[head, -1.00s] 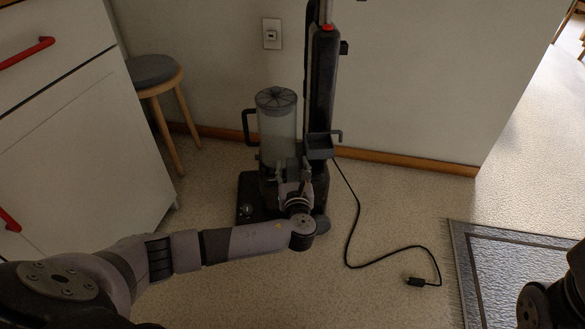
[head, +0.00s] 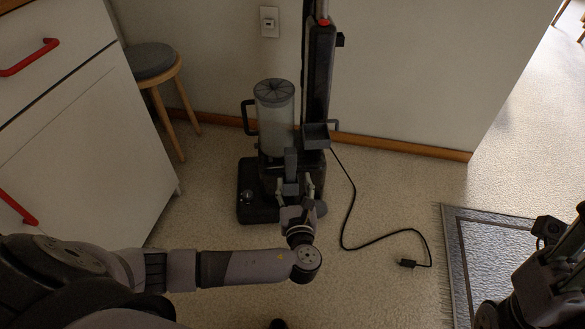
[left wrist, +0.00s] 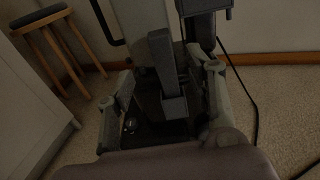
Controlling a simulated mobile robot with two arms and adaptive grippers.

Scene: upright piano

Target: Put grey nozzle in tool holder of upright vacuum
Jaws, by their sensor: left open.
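The upright vacuum (head: 318,75) stands against the wall with its clear canister at its left. Its tool holder (head: 316,138) is a dark open tray on the right side of the body, seemingly empty. The grey nozzle (head: 291,162) is upright in front of the vacuum's lower body, its wider end down; it also shows in the left wrist view (left wrist: 163,62). What supports it is unclear. My left gripper (head: 295,186) is open, its fingers either side of the nozzle's lower part with gaps in the left wrist view (left wrist: 168,88). My right gripper's fingers are out of sight.
A black cord with a plug (head: 408,263) lies on the floor right of the vacuum. A stool (head: 152,60) and white cabinet (head: 85,130) stand at the left. A grey rug (head: 470,250) lies at the right, partly behind my right arm.

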